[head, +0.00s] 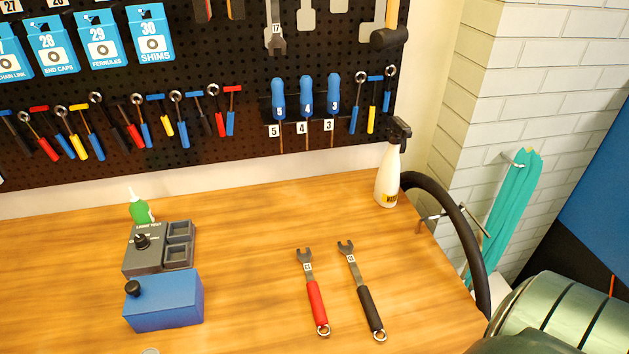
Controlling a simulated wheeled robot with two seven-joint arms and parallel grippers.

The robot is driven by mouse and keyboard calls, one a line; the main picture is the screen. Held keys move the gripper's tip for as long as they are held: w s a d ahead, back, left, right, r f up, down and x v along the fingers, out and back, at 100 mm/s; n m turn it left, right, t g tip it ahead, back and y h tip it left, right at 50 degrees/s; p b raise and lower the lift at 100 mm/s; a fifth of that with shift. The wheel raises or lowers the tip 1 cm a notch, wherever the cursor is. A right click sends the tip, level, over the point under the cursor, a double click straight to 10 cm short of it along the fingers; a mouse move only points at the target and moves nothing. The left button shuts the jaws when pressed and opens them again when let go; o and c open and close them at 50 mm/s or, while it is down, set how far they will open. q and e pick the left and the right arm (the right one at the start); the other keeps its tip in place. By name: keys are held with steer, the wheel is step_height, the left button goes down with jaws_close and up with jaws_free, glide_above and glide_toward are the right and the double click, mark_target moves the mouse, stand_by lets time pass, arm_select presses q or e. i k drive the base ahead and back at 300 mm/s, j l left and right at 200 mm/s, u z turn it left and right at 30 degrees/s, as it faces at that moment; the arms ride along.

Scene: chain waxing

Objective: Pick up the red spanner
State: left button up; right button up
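The red spanner (315,296) lies flat on the wooden workbench (250,250), right of its middle. Its grey open-ended head points to the back and its red handle with a ring end points to the front. A black-handled spanner (366,299) of similar shape lies just to its right, apart from it. Neither of my grippers shows in the head view.
A blue box (168,303) with a black knob and a dark grey tray unit (143,262) stand left. A green bottle (141,210) is behind them. A white spray bottle (388,178) stands at the back right. A pegboard of tools (200,80) hangs behind. Bench around the spanners is clear.

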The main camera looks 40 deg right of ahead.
mark_target(321, 320)
steer(key=z, duration=1.1)
steer(key=k+j, duration=0.2)
steer(key=j, duration=0.2)
steer(key=k+j+z, duration=0.15)
steer(key=j, duration=0.3)
steer(key=k+j, duration=0.25)
steer(key=j, duration=0.15)
steer(key=k+j+z, duration=0.1)
steer(key=j, duration=0.3)
steer(key=k+j, duration=0.3)
steer(key=j+z, duration=0.05)
